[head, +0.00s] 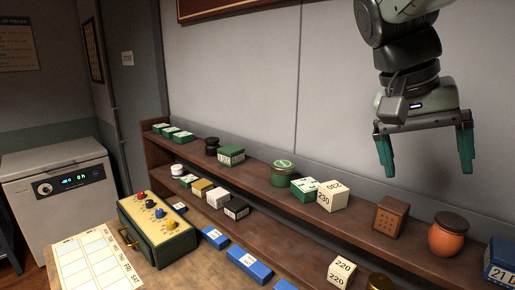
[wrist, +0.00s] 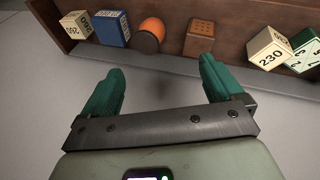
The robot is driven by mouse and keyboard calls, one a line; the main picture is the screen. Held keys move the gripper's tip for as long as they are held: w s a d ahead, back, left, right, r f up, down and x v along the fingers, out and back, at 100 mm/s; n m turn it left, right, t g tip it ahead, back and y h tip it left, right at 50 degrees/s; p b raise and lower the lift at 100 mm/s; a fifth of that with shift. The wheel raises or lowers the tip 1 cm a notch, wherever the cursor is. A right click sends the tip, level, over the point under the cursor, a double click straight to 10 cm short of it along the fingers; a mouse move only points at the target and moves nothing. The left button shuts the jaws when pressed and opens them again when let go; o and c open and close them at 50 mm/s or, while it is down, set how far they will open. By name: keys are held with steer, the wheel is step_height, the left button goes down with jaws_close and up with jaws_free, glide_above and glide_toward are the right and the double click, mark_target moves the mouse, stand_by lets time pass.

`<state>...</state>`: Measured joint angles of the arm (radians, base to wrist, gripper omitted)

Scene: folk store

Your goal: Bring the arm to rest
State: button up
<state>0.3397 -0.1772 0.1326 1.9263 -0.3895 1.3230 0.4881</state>
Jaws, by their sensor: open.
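My gripper (head: 427,168) hangs at the upper right of the head view, in front of the grey wall and above the upper shelf. Its two green fingers are spread wide with nothing between them. In the wrist view my gripper (wrist: 158,82) is also open and empty. The shelf (wrist: 175,52) and its items lie beyond the fingertips there, apart from them.
The brown upper shelf (head: 365,238) holds a cream 230 block (head: 331,198), a brown holed block (head: 390,216), an orange jar (head: 447,238) and a blue block (head: 500,262). A green control box (head: 158,230) stands on the table. Open space surrounds my gripper.

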steer(key=w+a+r+n+t+h, duration=0.1)
steer(key=a+n+t+h, duration=0.15)
steer(key=a, duration=0.55)
steer(key=s+a+f+n+t+y, duration=0.3)
steer(key=s+a+f+n+y, duration=0.1)
steer(key=s, duration=0.5)
step_height(320, 180, down, 3)
steer(key=a+y, duration=0.1)
steer(key=y, duration=0.1)
steer(key=shift+s+a+y, duration=0.35)
steer(key=shift+n, duration=0.25)
